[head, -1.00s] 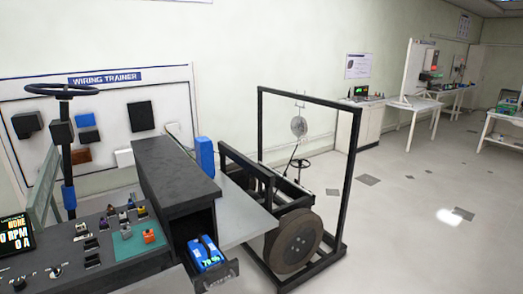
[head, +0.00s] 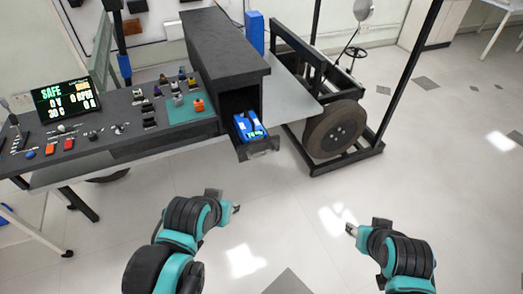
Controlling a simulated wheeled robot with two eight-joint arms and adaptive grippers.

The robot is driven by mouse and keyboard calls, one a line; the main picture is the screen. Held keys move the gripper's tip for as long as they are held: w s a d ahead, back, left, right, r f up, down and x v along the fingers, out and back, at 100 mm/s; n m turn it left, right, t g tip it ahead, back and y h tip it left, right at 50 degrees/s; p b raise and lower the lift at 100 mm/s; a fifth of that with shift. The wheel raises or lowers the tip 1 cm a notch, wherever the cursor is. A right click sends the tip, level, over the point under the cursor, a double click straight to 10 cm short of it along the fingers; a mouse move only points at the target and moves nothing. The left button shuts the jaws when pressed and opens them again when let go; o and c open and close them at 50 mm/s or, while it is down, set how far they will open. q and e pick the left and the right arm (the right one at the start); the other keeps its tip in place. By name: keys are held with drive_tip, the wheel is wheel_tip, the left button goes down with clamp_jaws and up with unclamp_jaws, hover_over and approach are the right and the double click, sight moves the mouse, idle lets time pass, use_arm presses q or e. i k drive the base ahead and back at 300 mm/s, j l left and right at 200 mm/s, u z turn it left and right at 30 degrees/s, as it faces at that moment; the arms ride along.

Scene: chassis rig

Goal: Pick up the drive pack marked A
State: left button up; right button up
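A blue pack (head: 250,126) with green lit marks lies in the pulled-out drawer (head: 262,148) at the front of a dark cabinet. Its letter is too small to read. A second blue block (head: 254,32) stands upright behind the cabinet; no marking shows on it. My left gripper (head: 237,208) is in front of and below the drawer, apart from the pack. My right gripper (head: 349,230) is farther right, over the floor. Both are small in view and I see nothing held; their finger opening is unclear.
The dark cabinet (head: 215,48) stands beside a control panel (head: 140,120) with switches and a lit display (head: 65,98). A black frame with a large wheel (head: 335,132) stands right of the drawer. The floor in front is clear.

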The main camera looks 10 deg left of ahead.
sight(247, 126)
drive_tip(key=i+j, duration=0.2)
drive_tip(key=i, duration=0.3)
drive_tip(key=i+j, duration=0.2)
drive_tip(key=i, duration=0.25)
